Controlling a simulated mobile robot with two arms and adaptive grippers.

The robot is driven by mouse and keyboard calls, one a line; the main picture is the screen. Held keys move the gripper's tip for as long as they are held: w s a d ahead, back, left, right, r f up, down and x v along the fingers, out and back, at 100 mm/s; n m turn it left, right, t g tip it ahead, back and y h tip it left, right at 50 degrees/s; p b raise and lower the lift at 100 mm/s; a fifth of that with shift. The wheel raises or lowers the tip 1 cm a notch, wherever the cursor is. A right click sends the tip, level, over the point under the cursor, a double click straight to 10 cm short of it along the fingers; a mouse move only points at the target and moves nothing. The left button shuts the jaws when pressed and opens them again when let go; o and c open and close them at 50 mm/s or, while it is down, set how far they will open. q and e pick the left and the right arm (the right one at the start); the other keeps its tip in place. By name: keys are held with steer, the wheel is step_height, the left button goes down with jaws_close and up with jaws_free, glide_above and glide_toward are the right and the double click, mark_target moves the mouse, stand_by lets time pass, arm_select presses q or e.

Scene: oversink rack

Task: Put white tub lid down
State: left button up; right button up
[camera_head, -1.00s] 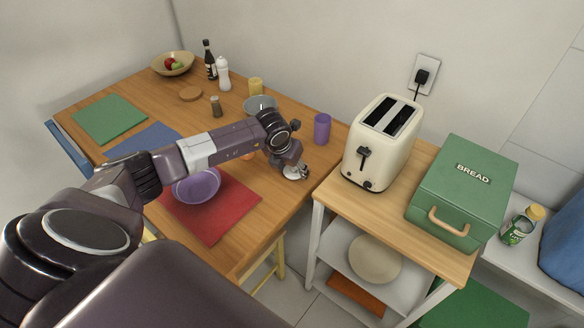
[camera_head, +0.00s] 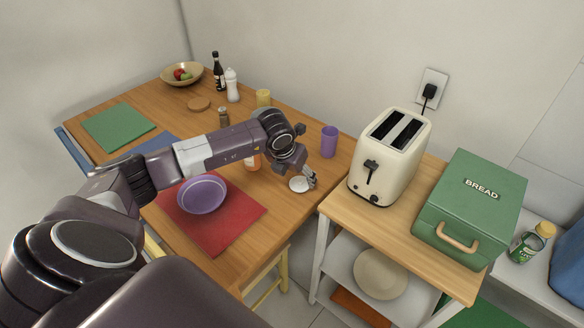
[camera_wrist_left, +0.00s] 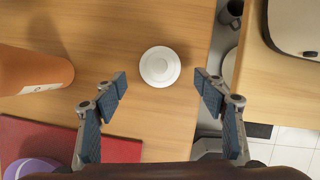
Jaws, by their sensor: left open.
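The white tub lid (camera_head: 299,185) is a small round white disc. It lies flat on the wooden table near its right edge, and it also shows in the left wrist view (camera_wrist_left: 160,67). My left gripper (camera_head: 306,178) is open just above and beside the lid. In the left wrist view the open fingers (camera_wrist_left: 162,90) stand apart on either side, with the lid centred beyond their tips and nothing between them. My right gripper does not show.
A purple bowl (camera_head: 202,194) sits on a red mat (camera_head: 232,222). An orange container (camera_wrist_left: 30,70) stands left of the lid. A purple cup (camera_head: 329,141) stands behind it. A cream toaster (camera_head: 390,158) and a green bread box (camera_head: 468,207) stand on the adjoining cart.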

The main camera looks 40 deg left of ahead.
arm_select(q)
steer(key=b+v, duration=0.1)
steer(key=v, duration=0.7)
